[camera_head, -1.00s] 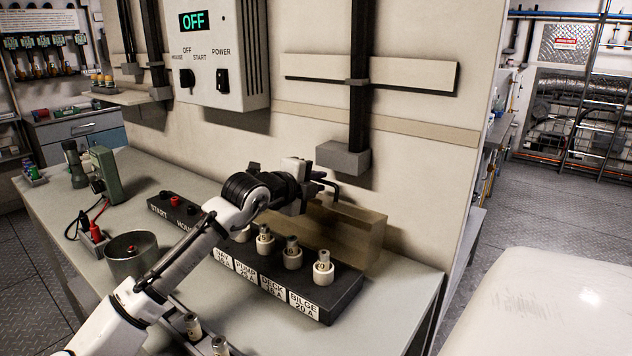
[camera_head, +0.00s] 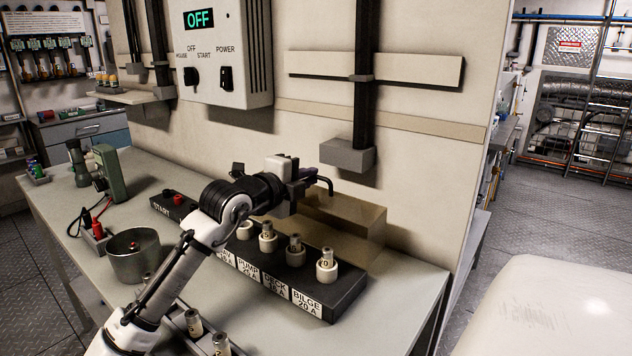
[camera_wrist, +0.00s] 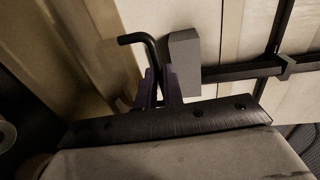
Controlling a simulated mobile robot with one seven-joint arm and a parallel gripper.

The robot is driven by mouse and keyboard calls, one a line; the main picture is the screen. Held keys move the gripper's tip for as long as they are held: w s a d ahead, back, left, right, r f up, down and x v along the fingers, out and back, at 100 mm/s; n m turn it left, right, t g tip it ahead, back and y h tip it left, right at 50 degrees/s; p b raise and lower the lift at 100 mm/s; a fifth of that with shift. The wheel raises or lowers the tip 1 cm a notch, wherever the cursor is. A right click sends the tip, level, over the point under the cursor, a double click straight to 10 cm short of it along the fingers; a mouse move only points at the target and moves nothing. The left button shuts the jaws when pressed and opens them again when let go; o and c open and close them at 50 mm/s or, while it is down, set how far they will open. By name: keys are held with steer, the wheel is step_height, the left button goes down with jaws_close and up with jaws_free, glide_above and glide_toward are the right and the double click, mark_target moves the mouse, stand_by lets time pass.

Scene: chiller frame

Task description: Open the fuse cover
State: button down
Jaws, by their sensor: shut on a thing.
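The fuse cover (camera_head: 350,228) is a translucent brown box-like lid. It stands raised at the back of the black fuse block (camera_head: 335,305), behind the row of fuses, and it also shows at the left of the wrist view (camera_wrist: 85,50). My gripper (camera_head: 306,186) is at the cover's upper left. In the wrist view its purple fingers (camera_wrist: 159,88) are shut on a bent black handle (camera_wrist: 136,38). The handle's bent end also shows past the jaws in the head view (camera_head: 326,182). Where the handle joins the cover is hidden.
Several white fuses (camera_head: 326,265) stand uncovered on the block. A grey conduit box (camera_head: 347,156) on the wall is close behind my gripper. A metal pot (camera_head: 136,258) and more fuses (camera_head: 194,322) are near my arm. The bench front right is clear.

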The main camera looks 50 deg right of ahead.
steer(key=shift+s+a+f, duration=0.1)
steer(key=shift+a+f, duration=0.05)
steer(key=shift+f, duration=0.05)
steer(key=c, duration=1.8)
jaws_free()
steer(key=shift+f, duration=0.15)
steer(key=shift+a, duration=0.25)
steer(key=s+a+r+b, duration=0.1)
steer(key=a+r+b, duration=0.1)
steer(key=a, duration=1.1)
